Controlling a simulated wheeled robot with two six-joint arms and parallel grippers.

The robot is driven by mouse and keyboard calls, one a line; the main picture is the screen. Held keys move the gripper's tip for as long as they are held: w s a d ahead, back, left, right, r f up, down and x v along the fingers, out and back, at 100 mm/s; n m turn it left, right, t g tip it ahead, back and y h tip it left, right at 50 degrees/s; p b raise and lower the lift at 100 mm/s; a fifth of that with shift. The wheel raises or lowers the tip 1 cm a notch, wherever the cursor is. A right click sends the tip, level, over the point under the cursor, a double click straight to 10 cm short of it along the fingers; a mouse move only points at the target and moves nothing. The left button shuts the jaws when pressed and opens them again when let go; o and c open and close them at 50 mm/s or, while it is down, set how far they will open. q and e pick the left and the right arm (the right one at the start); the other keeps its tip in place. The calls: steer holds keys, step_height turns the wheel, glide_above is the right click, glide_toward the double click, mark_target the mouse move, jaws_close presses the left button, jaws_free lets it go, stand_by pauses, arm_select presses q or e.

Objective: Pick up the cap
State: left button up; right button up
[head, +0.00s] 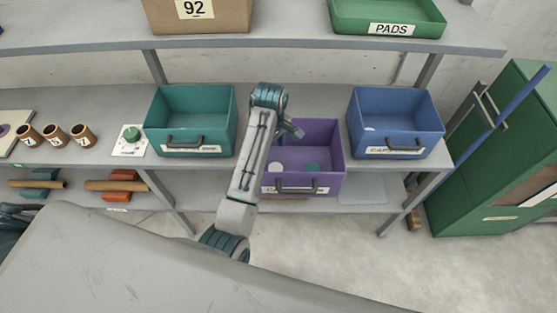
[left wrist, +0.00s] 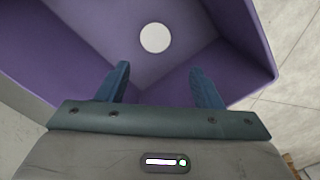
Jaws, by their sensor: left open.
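In the left wrist view, the open fingers (left wrist: 160,84) point into the purple bin (left wrist: 228,68). One white disc (left wrist: 155,37) lies on its floor, beyond the fingertips and roughly centred between them. Nothing is between the fingers. My right gripper is not in view.
A teal bin (head: 190,106) stands left of the purple bin and a blue bin (head: 396,112) stands to its right, with a small white disc (head: 370,128) inside. An upper shelf (head: 280,40) runs above. The purple bin's walls surround the disc.

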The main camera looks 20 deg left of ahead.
mark_target(276, 168)
arm_select(q)
steer(key=shift+s+d+f+p, duration=0.1)
steer(key=shift+d+f+p, duration=0.1)
steer(key=shift+f, duration=0.45)
steer(key=shift+s+d+f+p, duration=0.1)
steer(key=shift+f+p, duration=0.1)
steer(key=shift+f, duration=0.4)
steer(key=shift+s+d+f, duration=0.1)
steer(key=shift+d+f, duration=0.1)
steer(key=shift+f, duration=0.3)
steer(key=shift+d+f, duration=0.15)
steer(key=shift+f, duration=0.5)
steer(key=shift+a+f+p, duration=0.15)
steer(key=shift+f+p, duration=0.15)
steer(key=shift+p, duration=0.2)
steer(key=f+p, duration=0.1)
steer(key=f, duration=0.1)
steer(key=w+f+p, duration=0.1)
steer(key=f, duration=0.1)
steer(key=shift+f, duration=0.45)
steer(key=c, duration=0.8)
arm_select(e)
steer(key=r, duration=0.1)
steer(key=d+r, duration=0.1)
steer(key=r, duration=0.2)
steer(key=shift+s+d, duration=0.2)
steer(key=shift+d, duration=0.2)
